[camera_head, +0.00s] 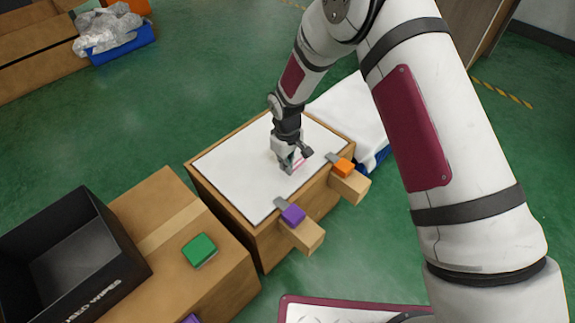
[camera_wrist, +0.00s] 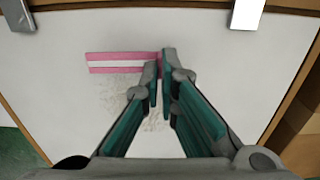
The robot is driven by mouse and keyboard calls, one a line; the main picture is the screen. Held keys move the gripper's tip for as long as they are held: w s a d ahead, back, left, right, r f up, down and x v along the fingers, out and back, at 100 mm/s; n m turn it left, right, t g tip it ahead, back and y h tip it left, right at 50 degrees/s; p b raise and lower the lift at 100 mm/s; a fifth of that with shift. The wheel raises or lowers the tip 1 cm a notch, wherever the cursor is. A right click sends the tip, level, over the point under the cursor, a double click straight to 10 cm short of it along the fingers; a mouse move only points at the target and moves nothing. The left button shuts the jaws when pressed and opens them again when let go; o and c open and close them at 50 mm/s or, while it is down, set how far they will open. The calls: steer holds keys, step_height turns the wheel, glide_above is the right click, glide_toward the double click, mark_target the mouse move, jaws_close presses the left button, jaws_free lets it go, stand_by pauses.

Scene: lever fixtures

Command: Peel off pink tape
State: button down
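The pink tape (camera_wrist: 120,62) lies on the white board (camera_head: 230,165) as two parallel strips with a pale band between them. Its right end reaches the fingertips of my gripper (camera_wrist: 162,66), and pink shows in the narrow gap between them. A bit of the tape (camera_head: 299,163) also shows beside my gripper (camera_head: 291,165) in the head view. My gripper points down at the board, its teal-padded fingers close together. I cannot tell whether they pinch the tape end. Grey scuff marks show on the board below the strips in the wrist view.
Metal clips with a purple block (camera_head: 293,214) and an orange block (camera_head: 343,166) sit at the board's near edge. A black open bin (camera_head: 115,235) and a green block (camera_head: 199,250) rest on cardboard at left. A white cloth (camera_head: 350,108) lies behind the board's right side.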

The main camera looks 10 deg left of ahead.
steer(key=shift+r+p, duration=0.65)
steer(key=shift+r, duration=0.6)
